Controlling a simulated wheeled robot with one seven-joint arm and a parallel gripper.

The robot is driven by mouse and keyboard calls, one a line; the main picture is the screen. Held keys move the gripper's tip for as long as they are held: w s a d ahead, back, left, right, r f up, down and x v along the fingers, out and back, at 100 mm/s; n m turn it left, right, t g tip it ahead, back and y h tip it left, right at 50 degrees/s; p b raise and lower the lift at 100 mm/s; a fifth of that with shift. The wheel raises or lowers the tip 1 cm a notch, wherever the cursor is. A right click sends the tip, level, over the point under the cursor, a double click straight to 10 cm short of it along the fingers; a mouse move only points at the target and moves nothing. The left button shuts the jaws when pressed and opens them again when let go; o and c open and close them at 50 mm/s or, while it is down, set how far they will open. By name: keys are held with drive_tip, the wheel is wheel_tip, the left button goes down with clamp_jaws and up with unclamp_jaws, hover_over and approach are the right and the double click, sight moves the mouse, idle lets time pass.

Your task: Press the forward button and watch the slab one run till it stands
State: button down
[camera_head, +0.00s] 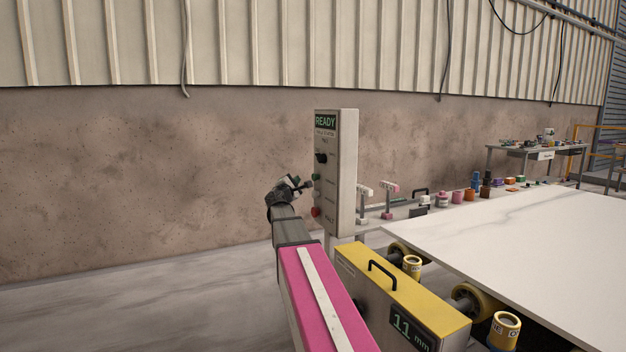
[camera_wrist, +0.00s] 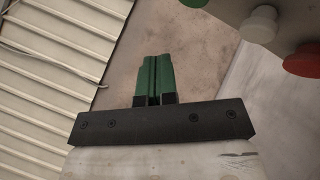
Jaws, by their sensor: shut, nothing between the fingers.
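The grey control panel (camera_head: 346,180) stands upright left of the slab, its screen (camera_head: 325,122) reading READY. On its face are a black knob (camera_head: 321,157), a green button (camera_head: 317,177) and a red button (camera_head: 316,211). The wrist view shows a green button (camera_wrist: 195,2), a white button (camera_wrist: 260,24) and a red button (camera_wrist: 303,60) at top right. My gripper (camera_head: 302,182) is by the panel's left face; its green fingers (camera_wrist: 154,80) are shut and empty, apart from the buttons in the wrist view. The white slab (camera_head: 540,235) lies flat on rollers at right.
A yellow-topped box (camera_head: 392,278) with a black handle and an "11 mm" display stands between my arm and the slab. Yellow rollers (camera_head: 478,300) show at the slab's edge. Small jars and tools (camera_head: 443,200) line the ledge behind it. Open floor lies left.

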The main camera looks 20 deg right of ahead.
sight(316, 177)
drive_tip(key=shift+d, duration=1.85)
drive_tip(key=shift+d, duration=0.15)
idle(0.6)
drive_tip(key=shift+w+d, duration=0.1)
drive_tip(key=shift+d, duration=0.15)
